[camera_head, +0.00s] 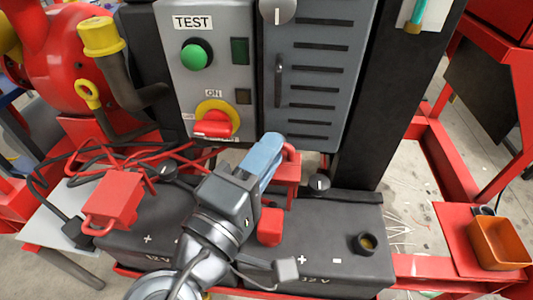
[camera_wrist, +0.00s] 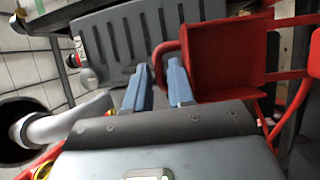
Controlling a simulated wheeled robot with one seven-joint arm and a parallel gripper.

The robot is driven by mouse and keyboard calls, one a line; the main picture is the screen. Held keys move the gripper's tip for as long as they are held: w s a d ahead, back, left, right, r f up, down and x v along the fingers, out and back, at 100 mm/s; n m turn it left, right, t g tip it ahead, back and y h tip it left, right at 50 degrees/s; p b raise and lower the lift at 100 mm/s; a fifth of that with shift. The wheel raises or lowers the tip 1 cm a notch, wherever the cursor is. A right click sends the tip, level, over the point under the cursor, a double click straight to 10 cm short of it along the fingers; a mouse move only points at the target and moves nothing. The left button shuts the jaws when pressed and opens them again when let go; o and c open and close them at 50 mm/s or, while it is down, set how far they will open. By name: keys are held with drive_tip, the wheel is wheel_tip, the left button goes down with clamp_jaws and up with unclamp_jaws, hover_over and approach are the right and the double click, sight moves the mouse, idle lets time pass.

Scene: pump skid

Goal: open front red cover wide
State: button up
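A red cover (camera_head: 286,172) with a loop handle stands over the right black battery (camera_head: 320,225). In the wrist view the red cover (camera_wrist: 225,58) is a boxy shape right of the fingers. Its handle (camera_wrist: 158,62) reaches between the two blue fingertips. My gripper (camera_head: 268,150) is at this handle; it also shows in the wrist view (camera_wrist: 158,75). The fingers are apart with the handle in the gap; firm contact is not clear. Another red cover (camera_head: 116,196) with a handle sits on the left battery (camera_head: 160,250). A small red block (camera_head: 269,227) is on the right battery's top.
A grey control panel (camera_head: 215,70) with a green button (camera_head: 195,57) and a red knob (camera_head: 214,124) rises behind. A vented grey cabinet (camera_head: 318,80) is beside it. Red cables (camera_head: 145,150) lie at left. An orange bin (camera_head: 498,243) stands at right.

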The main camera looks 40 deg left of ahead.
drive_tip(key=s+d, duration=0.1)
drive_tip(key=s, duration=0.6)
drive_tip(key=shift+s+f+b, duration=0.3)
drive_tip(key=shift+f+b, duration=0.1)
drive_tip(key=shift+d+f, duration=0.1)
drive_tip(key=shift+d, duration=0.05)
drive_tip(key=w+d+f+m+g+y+p, duration=0.1)
drive_tip(key=w+d+f+g, duration=0.25)
drive_tip(key=d+f, duration=1.1)
drive_tip(key=s+d+f+m+g, duration=0.3)
drive_tip(key=s+d+m, duration=0.3)
drive_tip(key=d, duration=0.6)
drive_tip(key=s+d+r+m+t+h+p, duration=0.2)
drive_tip(key=s+d+r+m+h, duration=0.2)
drive_tip(key=s+d+r+m, duration=0.6)
drive_tip(key=s+d+m, duration=0.2)
drive_tip(key=s, duration=0.2)
drive_tip(key=shift+d, duration=0.4)
